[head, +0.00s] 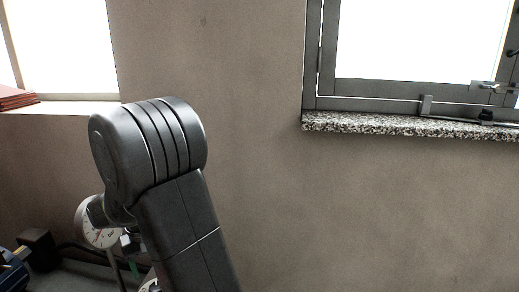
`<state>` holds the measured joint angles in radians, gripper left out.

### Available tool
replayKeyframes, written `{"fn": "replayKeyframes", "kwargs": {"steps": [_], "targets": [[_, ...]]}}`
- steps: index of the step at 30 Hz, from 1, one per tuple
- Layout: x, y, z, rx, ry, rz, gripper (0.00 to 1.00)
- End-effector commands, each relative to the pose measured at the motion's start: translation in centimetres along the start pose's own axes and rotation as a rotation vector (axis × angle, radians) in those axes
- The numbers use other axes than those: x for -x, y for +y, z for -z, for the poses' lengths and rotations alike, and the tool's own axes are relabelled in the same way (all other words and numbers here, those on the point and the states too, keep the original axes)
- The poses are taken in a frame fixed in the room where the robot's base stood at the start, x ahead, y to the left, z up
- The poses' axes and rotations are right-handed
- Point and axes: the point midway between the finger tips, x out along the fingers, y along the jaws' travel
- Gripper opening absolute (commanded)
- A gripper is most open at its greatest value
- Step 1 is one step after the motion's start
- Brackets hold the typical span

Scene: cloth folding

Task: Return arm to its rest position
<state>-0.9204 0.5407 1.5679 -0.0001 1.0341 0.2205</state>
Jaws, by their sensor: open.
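The dark grey link and ribbed joint of my arm (165,150) rise from the bottom edge in the left half of the head view. The joint stands in front of the wall, below the left window. My gripper does not show in this view, and no cloth is in sight.
A plain brown wall (260,180) fills the middle. A speckled stone sill (400,124) juts out under the grey-framed window (312,60) at right. Reddish flat items (18,97) lie on the left sill. A round dial gauge (102,237) and dark clutter sit low at left, partly hidden by my arm.

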Motion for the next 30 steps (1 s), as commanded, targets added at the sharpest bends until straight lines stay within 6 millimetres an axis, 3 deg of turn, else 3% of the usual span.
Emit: {"fn": "replayKeyframes", "kwargs": {"steps": [6, 14, 30], "targets": [[-4.6, 0.0, -0.1, 0.000, -0.003, -0.001, 0.63], [-8.5, 0.0, 0.0, 0.000, -0.001, 0.000, 0.63], [-8.3, 0.0, 0.0, 0.059, 0.001, 0.000, 0.63]]}}
